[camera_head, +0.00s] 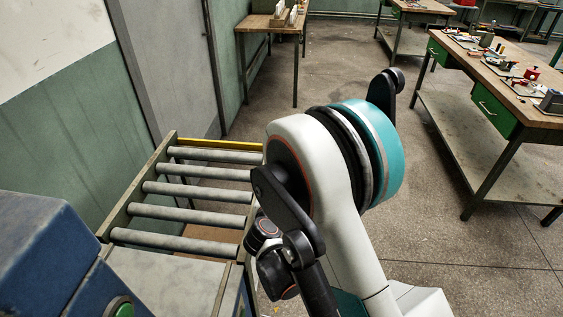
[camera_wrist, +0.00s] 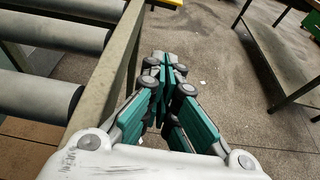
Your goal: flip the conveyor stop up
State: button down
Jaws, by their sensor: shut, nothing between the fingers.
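The conveyor stop (camera_head: 215,144) is a thin yellow bar across the far end of the roller conveyor (camera_head: 128,196). In the head view it lies about level with the rollers, and its right end is near my arm. In the wrist view a small yellow piece, seemingly the stop (camera_wrist: 170,3), shows at the top edge, mostly out of frame. My gripper (camera_wrist: 166,62) is shut and empty, just right of the conveyor's side rail (camera_wrist: 108,75), apart from the stop. In the head view my arm hides the gripper.
Grey rollers (camera_head: 188,213) fill the conveyor frame. A blue machine with a green button (camera_head: 123,309) stands at the near left. A wall and door run along the left. A workbench with green drawers (camera_head: 490,105) stands at right. Open floor (camera_head: 440,230) lies between.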

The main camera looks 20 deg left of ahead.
jog(key=p+x, duration=0.1)
jog(key=x, duration=1.9)
jog(key=shift+r+b, duration=0.55)
jog(key=shift+r, duration=1.45)
notch_tip(320, 180, up, 6)
jog(key=shift+f+p, duration=0.15)
jog(key=shift+p, duration=0.85)
jog(key=shift+w, duration=0.1)
